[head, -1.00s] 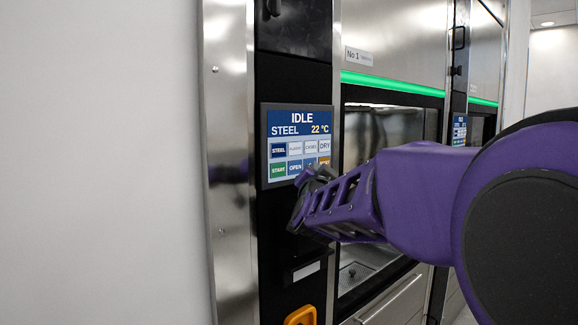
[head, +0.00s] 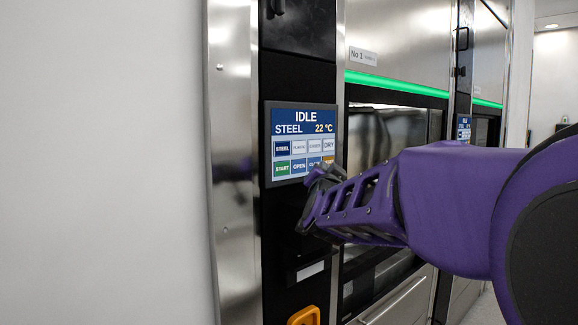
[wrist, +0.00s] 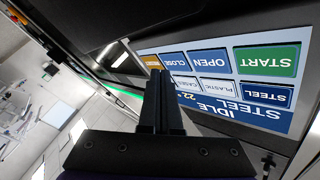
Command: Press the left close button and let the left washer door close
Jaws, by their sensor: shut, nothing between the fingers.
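The left washer's touch panel (head: 303,128) reads IDLE, STEEL, 22 °C. The blue close button (wrist: 173,61) shows upside down in the wrist view, left of the open button (wrist: 212,62). In the head view it is partly hidden behind my gripper. My gripper (head: 322,177) is shut and empty, in front of the panel's lower right corner. In the wrist view its fingertips (wrist: 159,75) lie just below the close button; I cannot tell whether they touch the panel. The left washer door (head: 385,272) shows as dark glass across the lower opening, partly hidden by my arm.
A green light strip (head: 396,84) runs above the left washer opening. An orange part (head: 303,316) sits low on the black column. A second washer with its own panel (head: 464,129) stands further right. A plain wall fills the left.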

